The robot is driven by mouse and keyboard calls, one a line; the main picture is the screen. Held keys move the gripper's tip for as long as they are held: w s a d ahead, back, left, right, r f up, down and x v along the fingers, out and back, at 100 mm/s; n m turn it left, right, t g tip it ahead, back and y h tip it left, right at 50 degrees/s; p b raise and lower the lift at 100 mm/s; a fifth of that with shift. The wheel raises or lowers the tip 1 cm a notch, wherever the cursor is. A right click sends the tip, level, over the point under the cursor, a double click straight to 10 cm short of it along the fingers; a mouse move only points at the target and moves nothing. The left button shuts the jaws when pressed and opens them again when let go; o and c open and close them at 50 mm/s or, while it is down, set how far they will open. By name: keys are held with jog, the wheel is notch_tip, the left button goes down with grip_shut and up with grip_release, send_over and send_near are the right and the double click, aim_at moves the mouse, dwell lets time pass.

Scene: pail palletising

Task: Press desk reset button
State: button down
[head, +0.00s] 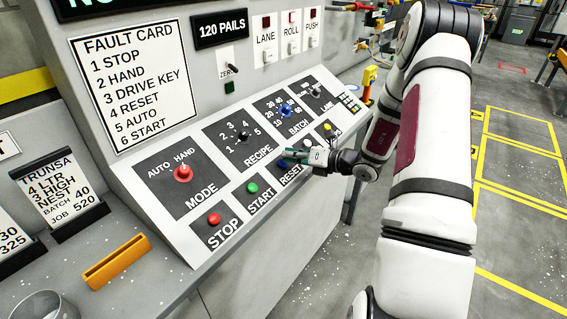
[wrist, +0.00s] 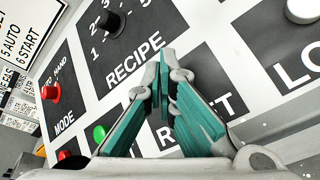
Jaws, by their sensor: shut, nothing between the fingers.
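The reset button (head: 282,163) is a small blue spot on the dark RESET plate of the sloped desk panel, right of START in the head view. My gripper (head: 286,154) is over that plate, its teal fingers shut and empty. In the wrist view the fingertips (wrist: 160,78) meet between the RECIPE label and the RESET label (wrist: 190,130), and the fingers cover part of the RESET lettering. The button itself is hidden in the wrist view. I cannot tell whether the fingers touch it.
The green START button (head: 252,188) and red STOP button (head: 214,219) sit to the left. The red MODE knob (head: 183,173) and black RECIPE knob (head: 243,137) are higher on the panel. A yellow button (head: 328,128) is to the right. A fault card (head: 133,75) is on the upright panel.

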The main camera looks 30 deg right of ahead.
jog(key=shift+w+a+f+b, duration=0.1)
jog(key=shift+w+f+b, duration=0.1)
jog(key=shift+f+b, duration=0.15)
dwell(0.5)
dwell(0.3)
jog(key=shift+s+d+r+p, duration=0.2)
jog(key=shift+s+r+p, duration=0.2)
jog(key=shift+r+p, duration=0.25)
jog(key=shift+r, duration=0.15)
jog(key=r+p, duration=0.1)
jog(key=s+r+p, duration=0.2)
jog(key=r, duration=0.1)
jog(key=shift+s+d, duration=0.2)
jog(key=shift+d, duration=0.2)
dwell(0.7)
